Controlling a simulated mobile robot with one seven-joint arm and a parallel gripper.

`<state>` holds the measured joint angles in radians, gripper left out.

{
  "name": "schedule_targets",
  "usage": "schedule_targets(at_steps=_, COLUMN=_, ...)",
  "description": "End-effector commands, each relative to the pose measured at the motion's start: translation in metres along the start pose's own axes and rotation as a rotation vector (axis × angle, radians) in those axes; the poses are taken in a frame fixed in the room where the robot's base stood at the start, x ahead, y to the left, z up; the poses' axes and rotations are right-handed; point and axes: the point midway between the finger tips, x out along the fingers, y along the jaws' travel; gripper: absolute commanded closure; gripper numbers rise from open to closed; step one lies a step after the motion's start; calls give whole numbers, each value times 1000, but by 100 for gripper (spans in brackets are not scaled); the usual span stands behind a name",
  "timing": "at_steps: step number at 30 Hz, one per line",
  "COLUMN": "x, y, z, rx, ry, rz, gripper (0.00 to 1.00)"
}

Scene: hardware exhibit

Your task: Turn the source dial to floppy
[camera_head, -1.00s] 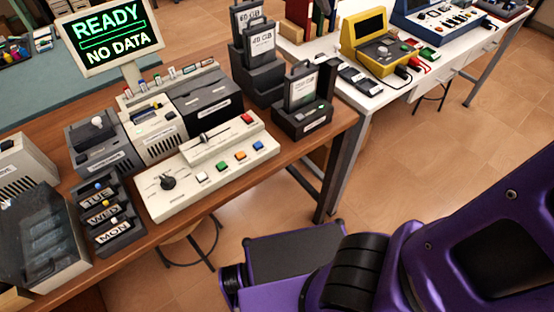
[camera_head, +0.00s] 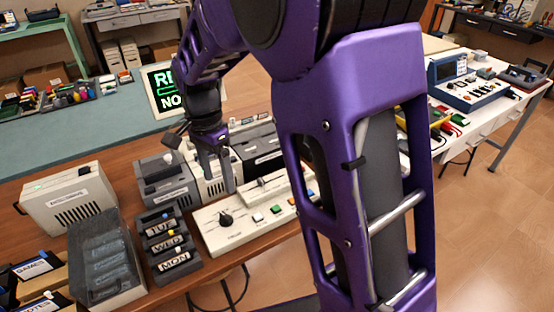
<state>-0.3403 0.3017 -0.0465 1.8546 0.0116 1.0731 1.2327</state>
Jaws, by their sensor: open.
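The source dial (camera_head: 225,219) is a black round knob at the left end of the cream control panel (camera_head: 243,238). Its label and pointer are too small to read. My gripper (camera_head: 218,181) hangs above and behind the dial, pointing down, apart from it. Its fingers are spread and hold nothing. They overlap the grey and cream drive units in the picture. My purple arm crosses the middle of the view and hides the panel's right part.
The TUE, WED and MON holder (camera_head: 165,243) and a grey bin (camera_head: 104,262) stand to the left. Drive units (camera_head: 168,180) stand behind. The screen (camera_head: 166,92) is partly hidden by my arm.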

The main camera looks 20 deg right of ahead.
Motion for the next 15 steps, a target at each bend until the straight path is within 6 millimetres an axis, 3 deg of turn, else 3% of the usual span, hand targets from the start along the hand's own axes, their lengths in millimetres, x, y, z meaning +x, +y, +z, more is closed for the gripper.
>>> schedule_targets(at_steps=1, x=-32, y=-5, z=-1, rx=6, ry=21, rz=-83, gripper=25)
schedule_targets(at_steps=3, x=-28, y=-6, z=-1, rx=6, ry=22, rz=-87, gripper=25)
schedule_targets(at_steps=15, x=56, y=-12, z=-3, rx=0, ry=23, rz=-80, gripper=25)
